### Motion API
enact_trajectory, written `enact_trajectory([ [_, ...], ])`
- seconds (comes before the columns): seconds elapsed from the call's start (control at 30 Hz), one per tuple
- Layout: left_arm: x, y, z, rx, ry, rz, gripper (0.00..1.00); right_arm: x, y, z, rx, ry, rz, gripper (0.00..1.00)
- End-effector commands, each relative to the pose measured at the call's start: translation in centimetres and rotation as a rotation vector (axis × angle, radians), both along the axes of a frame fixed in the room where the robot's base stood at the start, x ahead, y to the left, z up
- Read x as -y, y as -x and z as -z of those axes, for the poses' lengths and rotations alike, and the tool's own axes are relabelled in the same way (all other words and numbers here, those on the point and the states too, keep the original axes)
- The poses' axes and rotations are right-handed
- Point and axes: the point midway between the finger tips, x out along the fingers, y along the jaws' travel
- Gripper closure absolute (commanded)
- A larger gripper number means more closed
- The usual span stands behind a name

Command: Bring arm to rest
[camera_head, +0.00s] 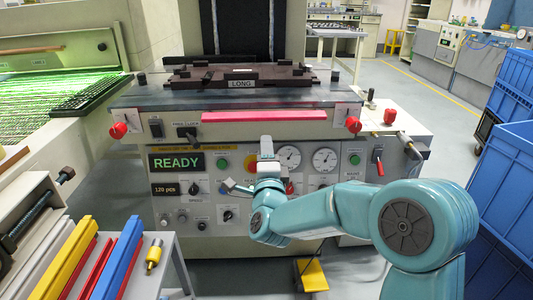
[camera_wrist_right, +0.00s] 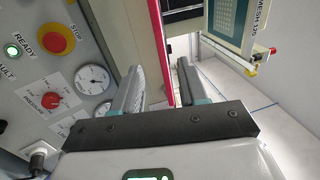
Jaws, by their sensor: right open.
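My right arm (camera_head: 345,212) is teal and comes in from the right in the head view, reaching across the front of the printing machine. My right gripper (camera_head: 247,166) is in front of the machine's control panel (camera_head: 215,215). In the right wrist view the two grey fingers of this gripper (camera_wrist_right: 160,80) stand apart with nothing between them. The panel's gauges and red knob show to their left there. My left arm and left gripper are not in view.
The machine (camera_head: 240,95) carries a dark plate marked LONG and a red front bar (camera_head: 264,116). Blue crates (camera_head: 505,170) stand at the right. A side table with coloured bars (camera_head: 120,258) is at lower left. A yellow pedal (camera_head: 312,275) is on the floor.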

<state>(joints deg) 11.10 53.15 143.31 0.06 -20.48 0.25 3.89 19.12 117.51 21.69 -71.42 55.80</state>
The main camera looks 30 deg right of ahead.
Motion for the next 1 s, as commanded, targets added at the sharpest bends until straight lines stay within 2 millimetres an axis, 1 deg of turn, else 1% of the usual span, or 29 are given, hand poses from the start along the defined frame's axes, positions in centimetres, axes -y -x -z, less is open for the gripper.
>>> enact_trajectory([
  [0.13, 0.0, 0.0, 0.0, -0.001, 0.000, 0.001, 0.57, -0.3, 0.6, 0.1, 0.001, 0.000, 0.001, 0.57],
  [0.6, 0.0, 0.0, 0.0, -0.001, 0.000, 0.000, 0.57, -0.3, 0.6, 0.1, 0.000, 0.000, 0.001, 0.57],
  [0.67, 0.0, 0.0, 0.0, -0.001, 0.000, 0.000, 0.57, -0.1, 0.5, 0.4, -0.005, -0.001, 0.004, 0.57],
  [0.73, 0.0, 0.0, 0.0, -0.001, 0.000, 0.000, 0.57, -0.2, 0.1, 2.1, -0.037, -0.002, 0.003, 0.57],
  [0.77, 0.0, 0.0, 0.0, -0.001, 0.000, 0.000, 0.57, -0.2, -0.1, 3.3, -0.060, -0.004, 0.001, 0.57],
  [0.87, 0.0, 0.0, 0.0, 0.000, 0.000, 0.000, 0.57, -1.4, -0.5, 9.6, -0.188, -0.010, -0.032, 0.57],
  [0.9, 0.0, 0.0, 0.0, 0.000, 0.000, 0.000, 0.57, -2.3, -0.5, 12.7, -0.257, -0.013, -0.061, 0.57],
  [0.97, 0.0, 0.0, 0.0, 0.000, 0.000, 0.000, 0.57, -3.9, -0.1, 17.5, -0.383, -0.009, -0.121, 0.57],
  [1.0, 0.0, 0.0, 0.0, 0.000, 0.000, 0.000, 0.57, -5.1, 0.5, 20.7, -0.472, -0.001, -0.164, 0.57],
])
